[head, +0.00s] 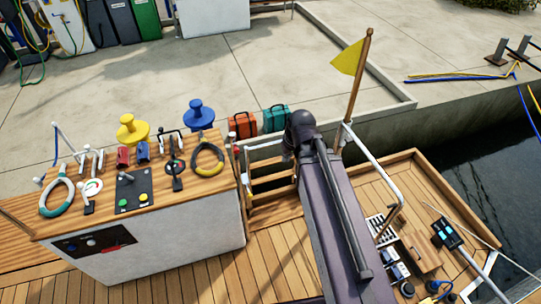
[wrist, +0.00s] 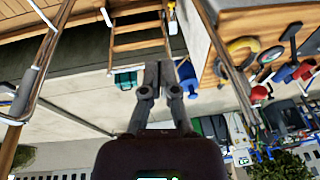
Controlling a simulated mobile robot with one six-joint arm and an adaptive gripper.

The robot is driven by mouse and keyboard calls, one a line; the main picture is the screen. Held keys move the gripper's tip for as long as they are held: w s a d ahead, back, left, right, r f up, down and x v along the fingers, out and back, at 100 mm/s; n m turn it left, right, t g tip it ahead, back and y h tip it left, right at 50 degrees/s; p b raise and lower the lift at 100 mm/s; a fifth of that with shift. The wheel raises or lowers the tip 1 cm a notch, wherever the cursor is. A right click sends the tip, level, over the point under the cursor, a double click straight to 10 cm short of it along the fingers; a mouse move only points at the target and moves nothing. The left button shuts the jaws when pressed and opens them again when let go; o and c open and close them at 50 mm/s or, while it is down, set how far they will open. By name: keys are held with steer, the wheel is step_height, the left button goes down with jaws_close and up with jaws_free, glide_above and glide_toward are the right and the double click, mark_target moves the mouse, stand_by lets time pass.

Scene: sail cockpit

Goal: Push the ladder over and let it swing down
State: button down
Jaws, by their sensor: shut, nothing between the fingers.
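In the head view my arm hides the gripper.
A flagpole (head: 357,80) and metal rail (head: 370,165) stand to the right. An orange case (head: 242,125) and a teal case (head: 275,118) stand on the quay beyond. Water lies at the right.

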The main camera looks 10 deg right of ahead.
steer(key=w+f+t+b, duration=0.4)
steer(key=w+f+b, duration=0.3)
steer(key=f+b, duration=0.3)
steer(key=w+d+f+t+b, duration=0.1)
steer(key=w+f+t+b, duration=0.3)
steer(key=b, duration=1.4)
steer(key=w+d+f+t+y+b, duration=0.1)
steer(key=w+f+t+b, duration=0.4)
steer(key=w+f+b, duration=0.5)
step_height(320, 180, down, 6)
steer(key=b, duration=0.4)
steer(key=shift+w+d+n+b, duration=0.2)
steer(key=shift+n+b, duration=0.1)
steer(key=shift+b, duration=0.1)
steer(key=shift+w, duration=0.15)
steer(key=b+x, duration=0.2)
steer(key=x, duration=1.1)
steer(key=shift+w+a+b, duration=0.25)
steer(key=shift+w+b, duration=0.1)
steer(key=shift+w, duration=0.05)
steer(key=shift+r, duration=0.1)
